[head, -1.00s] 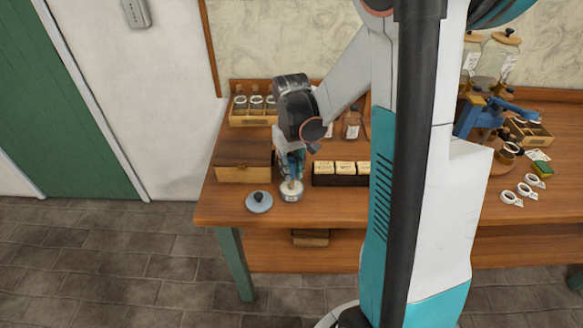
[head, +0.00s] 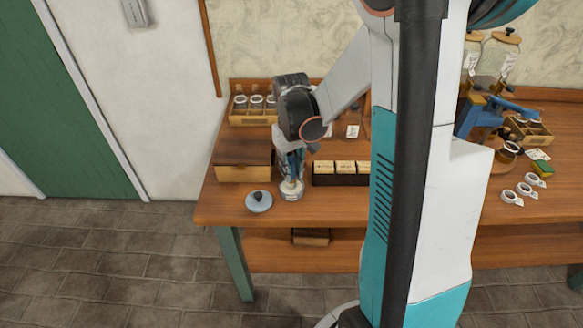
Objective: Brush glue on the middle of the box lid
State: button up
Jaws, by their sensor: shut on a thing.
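The wooden box (head: 244,172) stands at the left end of the workbench, its dark brown lid (head: 243,151) closed on top. A small pale glue pot (head: 291,193) stands right of the box near the bench's front edge. Its blue-grey lid with a dark knob (head: 259,203) lies on the bench to its left. My gripper (head: 291,172) points down directly over the pot, shut on a thin, light brush whose lower end is at or in the pot's mouth. The fingers and the pot's rim hide most of the brush.
A dark tray of labelled blocks (head: 341,178) is just right of the pot. A wooden rack of jars (head: 254,112) stands behind the box. At the right are a blue clamp-like tool (head: 487,112), glass jars (head: 497,55) and several white rings (head: 525,190).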

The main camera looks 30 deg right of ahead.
aim_at(292, 158)
dwell(0.4)
jog(key=shift+r+p, duration=2.5)
jog(key=shift+r, duration=1)
